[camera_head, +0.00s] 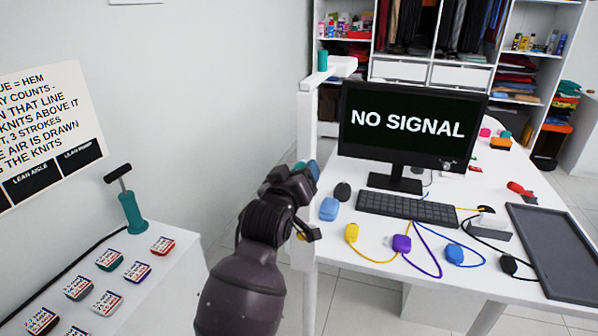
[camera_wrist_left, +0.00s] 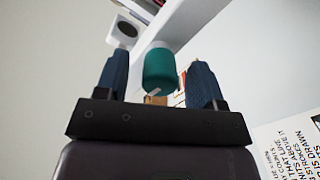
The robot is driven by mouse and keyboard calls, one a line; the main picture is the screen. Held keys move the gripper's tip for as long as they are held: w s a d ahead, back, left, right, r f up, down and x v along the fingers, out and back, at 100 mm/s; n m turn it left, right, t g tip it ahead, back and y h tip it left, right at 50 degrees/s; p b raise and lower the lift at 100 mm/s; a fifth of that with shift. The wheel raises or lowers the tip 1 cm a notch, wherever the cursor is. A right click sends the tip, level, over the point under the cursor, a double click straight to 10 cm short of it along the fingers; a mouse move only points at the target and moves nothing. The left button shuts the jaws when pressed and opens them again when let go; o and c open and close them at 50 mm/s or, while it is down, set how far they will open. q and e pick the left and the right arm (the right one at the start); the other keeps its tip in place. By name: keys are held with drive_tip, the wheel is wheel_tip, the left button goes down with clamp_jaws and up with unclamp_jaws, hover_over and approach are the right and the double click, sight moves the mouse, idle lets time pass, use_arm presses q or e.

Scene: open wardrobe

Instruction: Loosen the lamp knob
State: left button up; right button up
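The white lamp post (camera_head: 306,125) stands at the near left edge of the desk, with a short arm at its top. A teal knob (camera_head: 322,61) shows at the top of the lamp. My left gripper (camera_head: 303,170) is beside the post, well below that knob in the head view. In the left wrist view, a teal cylinder (camera_wrist_left: 160,72) appears between my two open blue fingers (camera_wrist_left: 160,80), with a gap on each side. Its distance from the fingertips is hard to judge. The white lamp beam (camera_wrist_left: 195,25) runs behind it. My right gripper is out of view.
The desk holds a monitor (camera_head: 410,125), a keyboard (camera_head: 406,206), several coloured corded devices and a dark tray (camera_head: 553,250). At the left, a white counter (camera_head: 165,285) carries several labelled blocks and a teal pump (camera_head: 130,210). The open wardrobe (camera_head: 455,72) stands behind.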

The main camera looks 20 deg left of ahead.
use_arm(q)
drive_tip(key=shift+c, duration=0.4)
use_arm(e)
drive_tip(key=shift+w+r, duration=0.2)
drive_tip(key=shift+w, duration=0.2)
use_arm(q)
drive_tip(key=shift+r+m+p, duration=0.15)
drive_tip(key=shift+m+p, duration=0.75)
drive_tip(key=shift+m, duration=0.2)
drive_tip(key=m+p, duration=0.2)
drive_tip(key=m, duration=0.2)
drive_tip(key=shift+p, duration=0.35)
drive_tip(key=shift+m+p, duration=0.65)
drive_tip(key=shift+m, duration=2.15)
drive_tip(key=m, duration=0.5)
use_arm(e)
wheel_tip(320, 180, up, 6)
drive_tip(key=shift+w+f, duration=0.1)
